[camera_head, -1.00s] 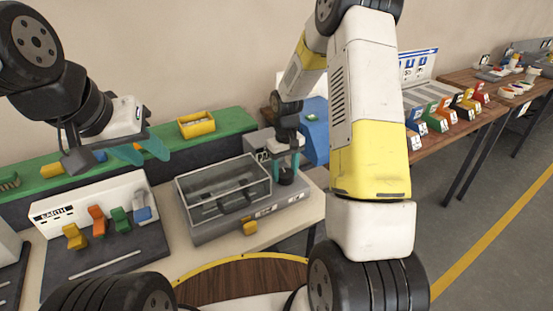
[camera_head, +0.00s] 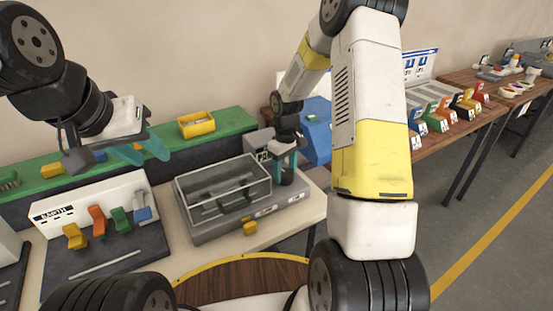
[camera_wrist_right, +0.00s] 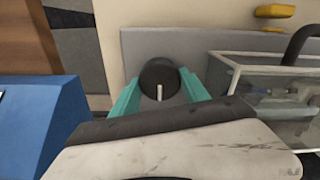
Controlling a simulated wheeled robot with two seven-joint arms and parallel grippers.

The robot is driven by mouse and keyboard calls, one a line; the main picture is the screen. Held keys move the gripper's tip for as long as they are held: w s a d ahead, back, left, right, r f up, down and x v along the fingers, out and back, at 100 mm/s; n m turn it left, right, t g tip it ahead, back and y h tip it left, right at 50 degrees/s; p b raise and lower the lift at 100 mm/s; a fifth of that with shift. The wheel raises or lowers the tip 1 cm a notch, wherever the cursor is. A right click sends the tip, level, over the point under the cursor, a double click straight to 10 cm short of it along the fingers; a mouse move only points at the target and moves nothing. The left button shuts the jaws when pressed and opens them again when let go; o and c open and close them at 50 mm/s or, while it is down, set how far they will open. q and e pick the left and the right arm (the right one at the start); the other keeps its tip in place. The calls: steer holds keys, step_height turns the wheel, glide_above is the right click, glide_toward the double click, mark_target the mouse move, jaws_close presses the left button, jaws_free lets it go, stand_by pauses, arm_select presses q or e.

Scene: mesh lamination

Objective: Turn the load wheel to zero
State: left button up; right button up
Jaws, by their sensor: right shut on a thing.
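The load wheel is a round black knob (camera_wrist_right: 158,75) with a pale pointer mark, on the grey machine (camera_head: 237,222) with a clear-covered box. In the right wrist view it sits between the two teal fingers of my right gripper (camera_wrist_right: 158,88), which is shut on it. In the head view my right gripper (camera_head: 287,168) reaches down at the machine's right end, where the wheel is mostly hidden. The wheel's scale is not readable. My left gripper (camera_head: 140,151) is open and empty, above the green shelf at the left.
The clear box (camera_head: 222,185) stands close to my right gripper. A yellow tray (camera_head: 196,125) and a rack of coloured levers (camera_head: 100,225) stand to the left.

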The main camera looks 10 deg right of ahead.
mark_target(285, 172)
steer(key=o, duration=1.4)
steer(key=shift+c, duration=0.2)
step_height(285, 172, up, 7)
steer(key=shift+r, duration=0.4)
